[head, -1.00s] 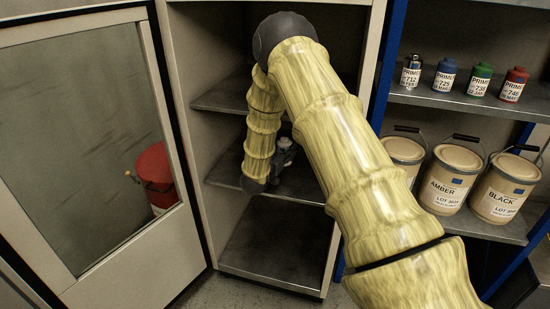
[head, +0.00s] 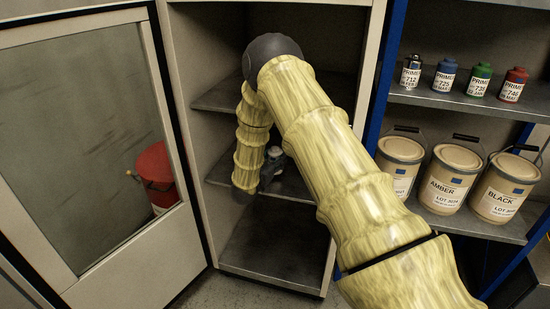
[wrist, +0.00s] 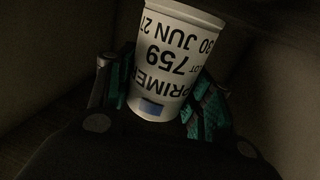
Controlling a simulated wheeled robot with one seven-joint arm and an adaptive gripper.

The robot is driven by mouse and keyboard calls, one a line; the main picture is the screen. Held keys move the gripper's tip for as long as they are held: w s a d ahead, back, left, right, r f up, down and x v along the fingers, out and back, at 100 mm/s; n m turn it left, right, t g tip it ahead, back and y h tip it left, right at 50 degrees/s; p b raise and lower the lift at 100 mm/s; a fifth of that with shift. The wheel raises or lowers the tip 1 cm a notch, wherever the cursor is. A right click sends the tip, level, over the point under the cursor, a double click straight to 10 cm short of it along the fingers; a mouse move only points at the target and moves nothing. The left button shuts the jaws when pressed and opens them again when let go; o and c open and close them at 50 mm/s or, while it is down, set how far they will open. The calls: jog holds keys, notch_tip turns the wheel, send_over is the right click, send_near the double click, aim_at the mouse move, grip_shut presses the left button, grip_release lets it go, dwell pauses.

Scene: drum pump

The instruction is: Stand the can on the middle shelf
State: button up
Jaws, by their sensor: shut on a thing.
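My gripper (wrist: 160,100) is shut on a pale can (wrist: 170,55) in the wrist view. The can's label reads PRIMER 759 and 30 JUN 27, upside down there. In the head view my arm reaches into the open cabinet, and my gripper (head: 272,165) is mostly hidden behind it, over the middle shelf (head: 292,183). Whether the can touches the shelf cannot be told.
The cabinet's glazed door (head: 88,150) stands open at the left, with a red bucket (head: 155,170) seen through it. The upper shelf (head: 218,101) is above my gripper. A right-hand rack holds small primer cans (head: 445,77) and large paint cans (head: 455,180).

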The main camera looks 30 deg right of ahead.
jog(key=shift+f, duration=0.35)
